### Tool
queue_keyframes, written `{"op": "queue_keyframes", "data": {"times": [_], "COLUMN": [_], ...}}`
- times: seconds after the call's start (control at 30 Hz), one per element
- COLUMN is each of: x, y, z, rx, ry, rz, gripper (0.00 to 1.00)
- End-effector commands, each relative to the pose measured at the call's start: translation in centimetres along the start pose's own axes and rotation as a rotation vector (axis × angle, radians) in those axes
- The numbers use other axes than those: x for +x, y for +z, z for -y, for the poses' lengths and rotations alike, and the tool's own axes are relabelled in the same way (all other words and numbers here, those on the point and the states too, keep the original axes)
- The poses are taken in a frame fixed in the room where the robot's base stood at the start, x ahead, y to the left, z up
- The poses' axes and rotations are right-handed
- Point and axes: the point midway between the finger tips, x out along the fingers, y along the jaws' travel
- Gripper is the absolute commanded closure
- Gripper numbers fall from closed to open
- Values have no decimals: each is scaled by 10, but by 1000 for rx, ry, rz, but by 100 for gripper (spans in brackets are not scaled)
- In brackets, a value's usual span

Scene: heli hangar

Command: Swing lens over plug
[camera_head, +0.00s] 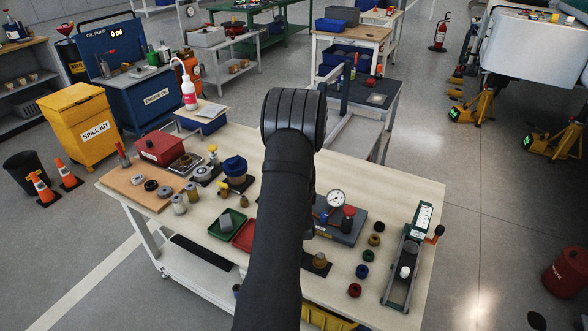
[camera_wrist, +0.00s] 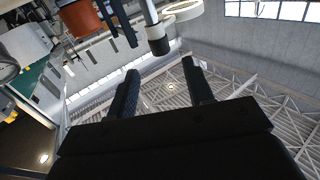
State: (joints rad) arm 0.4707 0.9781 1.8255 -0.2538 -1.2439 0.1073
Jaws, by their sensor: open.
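My gripper (camera_wrist: 160,68) shows in the wrist view with its two dark fingers apart and nothing between them. It faces up toward the ceiling trusses. A pale ring (camera_wrist: 182,11) and a dark-and-white cylinder (camera_wrist: 155,32) show beyond the fingers at the top. I cannot tell whether the ring is the lens. In the head view my arm crosses the middle of the workbench (camera_head: 400,190) and hides the gripper. A brass plug-like piece (camera_head: 319,261) sits on a dark base right of my arm. I cannot tell for sure that it is the plug.
A dial gauge (camera_head: 336,198) stands on a grey block, and a green-and-grey device (camera_head: 407,262) lies at the right. Several small caps lie between them. A green tray (camera_head: 226,223), a red tray (camera_head: 244,235) and a red box (camera_head: 161,148) are left of my arm.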

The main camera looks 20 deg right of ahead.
Motion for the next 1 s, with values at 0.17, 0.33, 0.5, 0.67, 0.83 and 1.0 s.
{"op": "queue_keyframes", "data": {"times": [0.17,0.33,0.5,0.67,0.83,1.0], "x": [-22,-29,-29,-20,30,75], "y": [0,0,0,-8,-34,-35], "z": [0,0,0,8,24,-2], "rx": [1,0,0,-13,-102,-177], "ry": [1,0,0,-21,-50,29], "rz": [0,0,-1,-13,6,126], "gripper": [53,53,53,78,100,100]}}
